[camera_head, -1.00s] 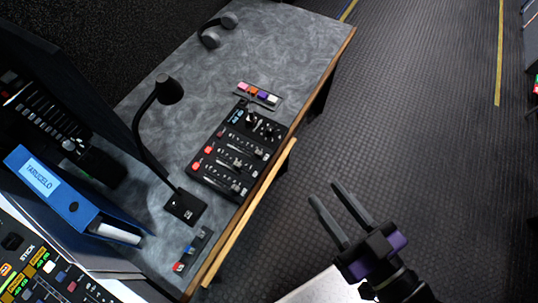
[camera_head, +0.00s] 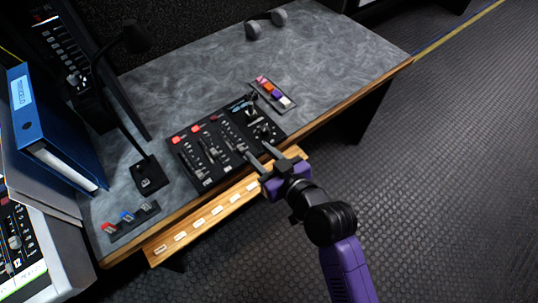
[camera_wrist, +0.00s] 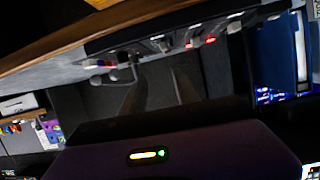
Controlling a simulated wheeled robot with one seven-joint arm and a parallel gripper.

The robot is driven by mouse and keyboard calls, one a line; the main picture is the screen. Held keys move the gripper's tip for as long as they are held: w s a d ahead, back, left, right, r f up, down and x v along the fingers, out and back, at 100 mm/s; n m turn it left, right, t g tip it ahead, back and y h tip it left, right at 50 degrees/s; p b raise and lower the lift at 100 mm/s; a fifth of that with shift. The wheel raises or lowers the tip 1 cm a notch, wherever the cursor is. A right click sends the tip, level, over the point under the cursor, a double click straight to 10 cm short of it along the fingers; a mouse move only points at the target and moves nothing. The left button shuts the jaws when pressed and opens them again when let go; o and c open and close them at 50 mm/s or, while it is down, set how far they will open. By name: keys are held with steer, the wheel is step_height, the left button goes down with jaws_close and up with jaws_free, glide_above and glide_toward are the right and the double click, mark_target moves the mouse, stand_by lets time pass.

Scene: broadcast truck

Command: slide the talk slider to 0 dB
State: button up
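The black slider panel (camera_head: 208,160) lies on the grey desk near its wooden front edge, with several sliders, red buttons and knobs. Its labels are too small to read, so I cannot tell which slider is talk or where 0 dB lies. My gripper (camera_head: 254,150) is at the panel's front right edge, fingers pointing over it. The two fingers are apart with nothing seen between them; contact with a slider cannot be told. In the wrist view, the panel (camera_wrist: 185,36) shows edge-on and dark beyond the spread fingers (camera_wrist: 160,82).
A gooseneck lamp or microphone (camera_head: 150,174) stands left of the panel. A small switch strip (camera_head: 130,221) lies front left, a coloured button strip (camera_head: 272,93) behind right. Headphones (camera_head: 265,24) lie at the back. A blue binder (camera_head: 50,125) stands left. The desk behind the panel is clear.

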mark_target(241, 148)
steer(key=shift+n+g, duration=0.5)
steer(key=shift+w+a+f, duration=2.25)
steer(key=shift+w+f, duration=0.05)
steer(key=shift+f, duration=0.15)
jaws_close()
